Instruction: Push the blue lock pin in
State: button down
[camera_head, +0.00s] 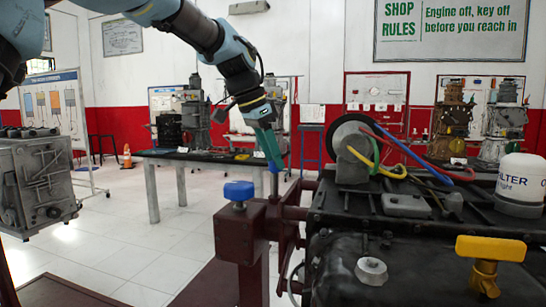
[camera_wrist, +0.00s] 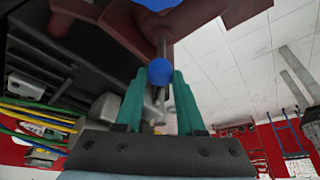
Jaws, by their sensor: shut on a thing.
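The blue lock pin has a round blue ball head (camera_wrist: 160,71) and a thin metal shaft that runs to the dark red stand bracket (camera_wrist: 196,14). In the head view its shaft (camera_head: 275,186) shows upright below my fingertips, with a length of it bare above the bracket. My gripper (camera_head: 271,160) points down from above with teal fingers. In the wrist view my gripper (camera_wrist: 160,84) is shut on the ball head, one finger on each side. How deep the shaft sits in the bracket is hidden.
A separate blue knob (camera_head: 239,190) tops the red post (camera_head: 241,230) just left of the pin. The black engine (camera_head: 400,255) with a yellow handle (camera_head: 490,248) and coloured hoses stands close on the right. A grey engine block (camera_head: 38,185) is at the left.

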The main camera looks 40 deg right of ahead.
aim_at(273, 171)
notch_tip(273, 171, down, 4)
jog(key=b, duration=0.2)
jog(key=shift+f+b, duration=0.25)
jog(key=shift+b, duration=0.05)
jog(key=c, duration=0.5)
grip_release()
jog(key=shift+r, duration=0.1)
jog(key=s+v, duration=0.1)
jog(key=v, duration=0.9)
jog(key=shift+w+a+r, duration=0.2)
jog(key=shift+w+r, duration=0.15)
jog(key=shift+w, duration=0.15)
